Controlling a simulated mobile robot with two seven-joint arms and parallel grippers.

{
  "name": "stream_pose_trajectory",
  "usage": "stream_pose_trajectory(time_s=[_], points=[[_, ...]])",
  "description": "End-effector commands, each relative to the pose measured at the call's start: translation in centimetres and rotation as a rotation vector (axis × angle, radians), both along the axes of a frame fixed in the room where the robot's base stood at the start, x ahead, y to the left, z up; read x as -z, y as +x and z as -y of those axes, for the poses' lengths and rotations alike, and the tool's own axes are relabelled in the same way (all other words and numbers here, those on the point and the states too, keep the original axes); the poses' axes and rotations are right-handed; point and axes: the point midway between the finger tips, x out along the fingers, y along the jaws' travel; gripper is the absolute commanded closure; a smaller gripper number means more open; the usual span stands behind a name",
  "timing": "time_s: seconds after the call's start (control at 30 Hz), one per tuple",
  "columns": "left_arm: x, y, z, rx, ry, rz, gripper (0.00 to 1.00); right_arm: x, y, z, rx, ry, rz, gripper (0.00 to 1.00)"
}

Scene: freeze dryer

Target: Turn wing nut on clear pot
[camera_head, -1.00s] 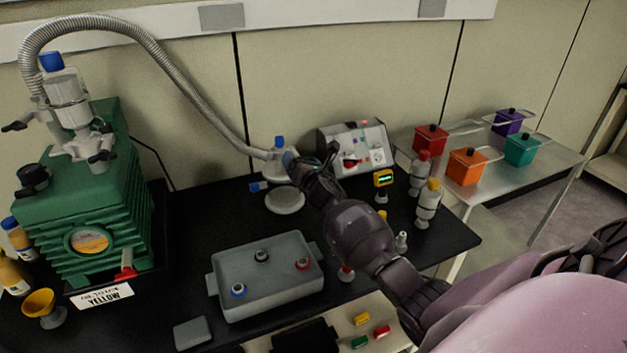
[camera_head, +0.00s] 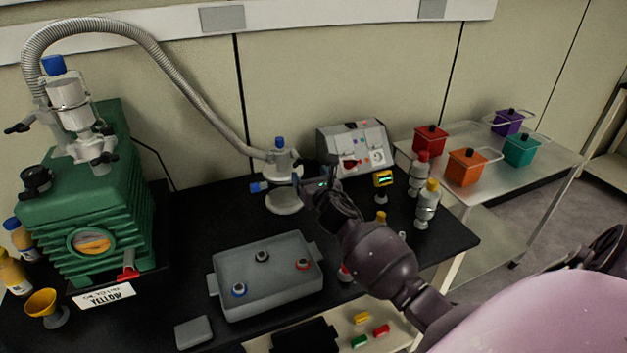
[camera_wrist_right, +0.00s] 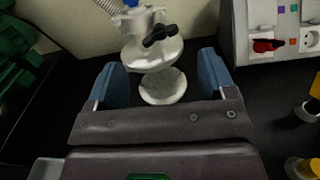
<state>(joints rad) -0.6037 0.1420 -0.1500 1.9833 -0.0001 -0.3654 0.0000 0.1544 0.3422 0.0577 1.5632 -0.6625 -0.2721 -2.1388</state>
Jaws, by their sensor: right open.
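The clear pot (camera_head: 283,203) stands on the black bench below the end of the ribbed hose, with a metal fitting and blue cap on top. It also shows in the wrist view (camera_wrist_right: 163,86), ahead of my fingers. A black wing nut (camera_wrist_right: 160,37) sits on the front of its fitting, tilted up to the right. I cannot make out this nut clearly in the head view. My right gripper (camera_head: 306,187) is just right of the pot. In the wrist view the right gripper (camera_wrist_right: 162,76) is open and empty, its blue fingers apart. My left gripper is not in view.
A green pump (camera_head: 95,200) stands at the left. A grey tray (camera_head: 268,304) with small ring-topped pieces is in front. A grey control box (camera_head: 350,138) is behind the gripper. Bottles (camera_head: 427,204) stand right of my forearm. A side table (camera_head: 540,163) holds several coloured pots.

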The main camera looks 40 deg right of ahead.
Motion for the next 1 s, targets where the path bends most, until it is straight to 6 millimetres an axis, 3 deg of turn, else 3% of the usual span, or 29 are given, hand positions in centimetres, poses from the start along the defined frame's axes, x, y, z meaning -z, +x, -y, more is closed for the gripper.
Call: stream_pose_trajectory(time_s=[0.2, 0.9, 1.0], points=[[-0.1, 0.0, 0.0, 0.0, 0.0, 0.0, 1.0, 0.1, -1.7, -0.4, 0.0, 0.001, -0.001, 0.23], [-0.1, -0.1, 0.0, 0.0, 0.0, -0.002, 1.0, 0.0, -1.9, -0.5, 0.0, 0.002, 0.0, 0.23], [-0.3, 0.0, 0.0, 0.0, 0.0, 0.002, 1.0, 0.7, -3.0, -0.7, 0.024, 0.099, -0.005, 0.23]])
